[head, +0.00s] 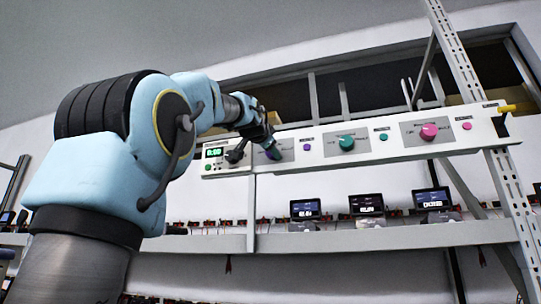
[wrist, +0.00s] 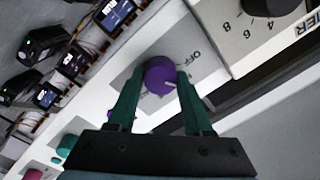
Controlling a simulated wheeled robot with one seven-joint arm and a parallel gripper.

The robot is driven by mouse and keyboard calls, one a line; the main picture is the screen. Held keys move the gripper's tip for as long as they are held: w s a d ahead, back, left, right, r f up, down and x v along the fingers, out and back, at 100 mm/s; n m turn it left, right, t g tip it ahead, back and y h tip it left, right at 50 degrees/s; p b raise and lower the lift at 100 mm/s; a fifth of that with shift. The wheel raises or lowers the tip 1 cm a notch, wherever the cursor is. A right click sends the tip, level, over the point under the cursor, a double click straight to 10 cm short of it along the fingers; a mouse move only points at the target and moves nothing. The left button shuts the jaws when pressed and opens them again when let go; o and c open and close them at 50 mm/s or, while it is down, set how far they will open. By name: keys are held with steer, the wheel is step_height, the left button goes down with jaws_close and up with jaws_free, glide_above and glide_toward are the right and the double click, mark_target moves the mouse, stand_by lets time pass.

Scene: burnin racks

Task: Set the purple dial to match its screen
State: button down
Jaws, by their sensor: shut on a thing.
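The purple dial (wrist: 160,72) sits on a grey plate on the white panel. In the wrist view my gripper (wrist: 162,80) has its two dark green fingers on either side of the dial, shut on it. The dial's pale pointer mark faces lower right, and the word OFF is printed to its right. In the head view the purple dial (head: 273,153) is mostly hidden by my gripper (head: 270,146). Small lit screens stand on the shelf below: a left screen (head: 305,208), a middle screen (head: 367,204) and a right screen (head: 432,198). Their readings are too small to tell.
The panel also bears a teal dial (head: 346,142), a pink dial (head: 428,131), a small purple button (head: 307,147) and a green-lit display (head: 214,152). A black numbered knob (wrist: 272,5) is near the dial. A metal rack post (head: 468,75) stands at the right.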

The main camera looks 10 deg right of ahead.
steer(key=shift+m+b, duration=0.35)
steer(key=shift+m, duration=0.65)
steer(key=shift+c, duration=1.5)
jaws_free()
steer(key=b+v, duration=0.5)
steer(key=v, duration=0.5)
steer(key=shift+s+a, duration=0.2)
steer(key=shift+s, duration=0.15)
steer(key=shift+f, duration=0.2)
